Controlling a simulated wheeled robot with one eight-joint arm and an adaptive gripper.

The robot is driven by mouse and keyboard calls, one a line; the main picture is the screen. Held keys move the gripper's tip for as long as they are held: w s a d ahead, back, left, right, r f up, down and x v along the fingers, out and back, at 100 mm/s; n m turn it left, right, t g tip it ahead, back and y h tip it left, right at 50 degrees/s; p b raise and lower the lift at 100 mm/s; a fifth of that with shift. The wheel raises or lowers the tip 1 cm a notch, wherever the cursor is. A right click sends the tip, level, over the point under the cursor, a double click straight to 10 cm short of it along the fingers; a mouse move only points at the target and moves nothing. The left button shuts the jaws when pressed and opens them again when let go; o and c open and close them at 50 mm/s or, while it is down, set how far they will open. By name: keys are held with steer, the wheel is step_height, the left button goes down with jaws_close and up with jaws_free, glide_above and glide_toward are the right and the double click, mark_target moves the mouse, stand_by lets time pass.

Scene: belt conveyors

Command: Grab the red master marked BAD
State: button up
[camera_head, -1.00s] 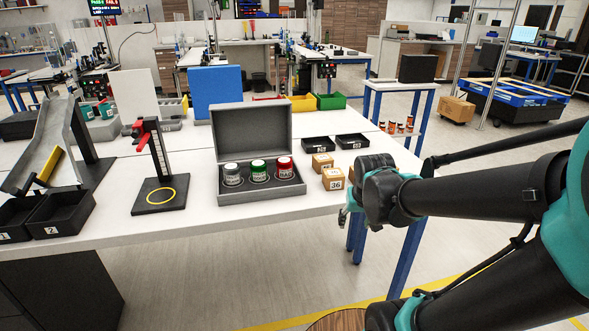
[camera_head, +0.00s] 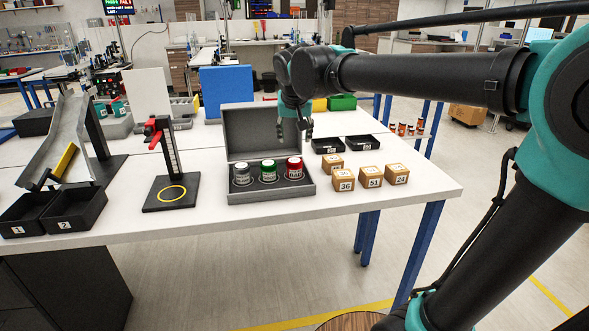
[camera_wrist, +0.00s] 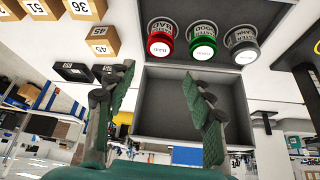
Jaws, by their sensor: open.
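The red master (camera_head: 294,167) stands upright at the right end of the row in the open grey case (camera_head: 240,198). Its label and white top read BAD in the wrist view (camera_wrist: 160,45). The green master (camera_head: 268,171), marked GOOD, stands in the middle, and the grey master (camera_head: 242,174) at the left end. My gripper (camera_head: 295,130) hangs above the case, over the red master and near the raised lid. In the wrist view its fingers (camera_wrist: 160,76) are spread apart with nothing between them, the red master just beyond the tips.
Numbered cardboard boxes (camera_head: 370,171) and small black trays (camera_head: 361,142) sit right of the case. A stand with a red clamp (camera_head: 168,190) is to the left. The raised case lid (camera_head: 240,135) rises behind the masters. The table front is clear.

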mark_target(294, 161)
steer(key=x, duration=1.6)
steer(key=shift+f, duration=0.35)
steer(key=c, duration=1)
steer(key=shift+r, duration=0.15)
